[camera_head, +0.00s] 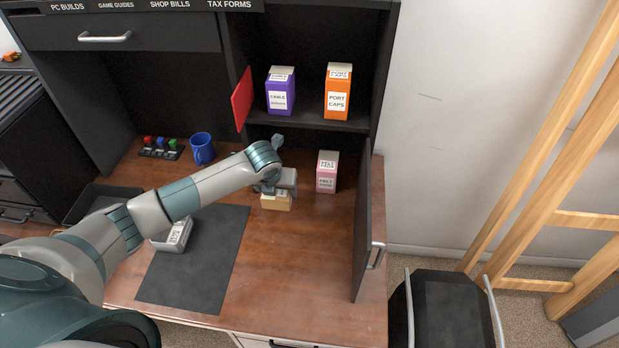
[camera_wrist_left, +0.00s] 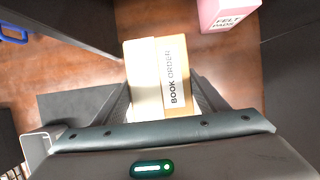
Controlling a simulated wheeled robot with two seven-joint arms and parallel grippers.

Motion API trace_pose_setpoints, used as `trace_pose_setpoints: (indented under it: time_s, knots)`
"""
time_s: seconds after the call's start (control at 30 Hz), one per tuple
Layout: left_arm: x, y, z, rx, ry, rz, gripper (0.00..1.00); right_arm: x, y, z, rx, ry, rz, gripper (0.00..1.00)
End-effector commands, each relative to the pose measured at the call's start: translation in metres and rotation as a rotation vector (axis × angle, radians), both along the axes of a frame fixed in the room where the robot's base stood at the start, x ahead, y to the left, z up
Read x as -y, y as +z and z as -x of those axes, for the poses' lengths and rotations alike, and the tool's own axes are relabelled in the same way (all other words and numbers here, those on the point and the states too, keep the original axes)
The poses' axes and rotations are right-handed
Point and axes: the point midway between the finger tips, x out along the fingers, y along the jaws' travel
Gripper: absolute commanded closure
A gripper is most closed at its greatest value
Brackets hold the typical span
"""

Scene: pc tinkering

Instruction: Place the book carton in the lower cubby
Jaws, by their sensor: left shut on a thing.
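The book carton (camera_head: 276,202) is a small tan box. In the left wrist view the carton (camera_wrist_left: 158,77) carries a white label reading "BOOK ORDER". My left gripper (camera_head: 280,188) is shut on it, one finger on each side, over the desk in front of the lower cubby; I cannot tell whether the carton touches the desk. The lower cubby (camera_head: 298,150) is the dark open space below the shelf, at desk level. A pink felt pads box (camera_head: 327,172) stands there at the right; it also shows in the left wrist view (camera_wrist_left: 226,12). My right gripper is out of view.
An open dark door (camera_head: 363,225) stands right of the lower cubby. A red panel (camera_head: 241,98) juts out at the upper cubby's left. Purple (camera_head: 281,92) and orange (camera_head: 337,92) boxes stand on the shelf. A blue mug (camera_head: 202,149), grey tray (camera_head: 173,236) and dark mat (camera_head: 200,275) lie left.

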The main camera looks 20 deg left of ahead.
Motion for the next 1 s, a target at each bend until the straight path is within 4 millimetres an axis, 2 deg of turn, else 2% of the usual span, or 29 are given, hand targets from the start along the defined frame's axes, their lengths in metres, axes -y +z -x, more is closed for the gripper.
trace_pose_setpoints:
  time_s: [0.27,0.9,0.93,1.0]
  knots:
    - [-0.004,-0.009,-0.015,0.003,0.001,0.001,0.72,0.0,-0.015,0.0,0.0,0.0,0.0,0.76]
    - [-0.025,-0.056,-0.098,0.003,0.0,0.001,0.72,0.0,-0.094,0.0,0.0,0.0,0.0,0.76]
    - [-0.025,-0.056,-0.101,0.005,-0.001,0.002,0.72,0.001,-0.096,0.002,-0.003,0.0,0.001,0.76]
    - [-0.026,-0.055,-0.103,0.003,-0.002,0.001,0.72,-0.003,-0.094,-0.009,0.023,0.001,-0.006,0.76]
